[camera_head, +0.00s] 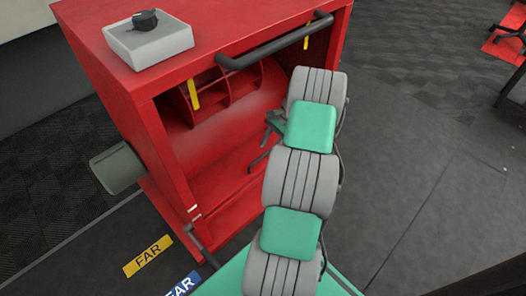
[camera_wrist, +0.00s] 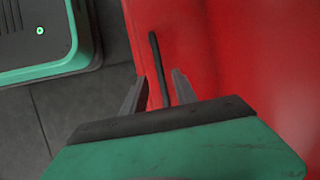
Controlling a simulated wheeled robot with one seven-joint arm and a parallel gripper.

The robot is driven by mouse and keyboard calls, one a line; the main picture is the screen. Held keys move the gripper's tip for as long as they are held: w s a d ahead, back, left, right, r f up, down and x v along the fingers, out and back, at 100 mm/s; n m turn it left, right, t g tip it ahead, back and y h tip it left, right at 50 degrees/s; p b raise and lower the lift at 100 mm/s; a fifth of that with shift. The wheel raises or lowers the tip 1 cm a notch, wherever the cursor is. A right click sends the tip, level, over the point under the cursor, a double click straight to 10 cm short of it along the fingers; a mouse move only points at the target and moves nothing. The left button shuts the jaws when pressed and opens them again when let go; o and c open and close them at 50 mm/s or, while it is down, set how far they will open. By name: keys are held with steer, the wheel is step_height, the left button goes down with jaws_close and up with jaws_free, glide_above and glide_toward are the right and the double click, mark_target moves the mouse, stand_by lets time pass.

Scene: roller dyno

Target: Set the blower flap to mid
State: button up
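The blower is a red housing (camera_head: 155,130) with an open front and red vanes inside, in the head view. In the wrist view, a thin dark lever (camera_wrist: 156,60) stands against a red surface (camera_wrist: 250,50). My gripper (camera_wrist: 160,76) is open, with its two grey fingers apart and the lever showing between them. I cannot tell whether either finger touches the lever. In the head view my gripper (camera_head: 264,140) is partly hidden by my arm, in front of the housing. The flap and its position marks cannot be made out for certain.
A grey box (camera_head: 150,42) with a black knob (camera_head: 144,19) sits on the housing top. A dark bar (camera_head: 270,48) crosses its front edge. A yellow FAR label (camera_head: 148,256) and a blue one (camera_head: 182,286) lie on the floor. Open floor (camera_head: 430,150) lies to the right.

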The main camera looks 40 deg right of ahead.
mark_target(263, 155)
steer(key=x, duration=0.3)
steer(key=shift+f+b, duration=0.15)
steer(key=shift+b, duration=0.25)
steer(key=shift+a, duration=0.1)
steer(key=shift+c, duration=0.2)
jaws_close()
stand_by(0.7)
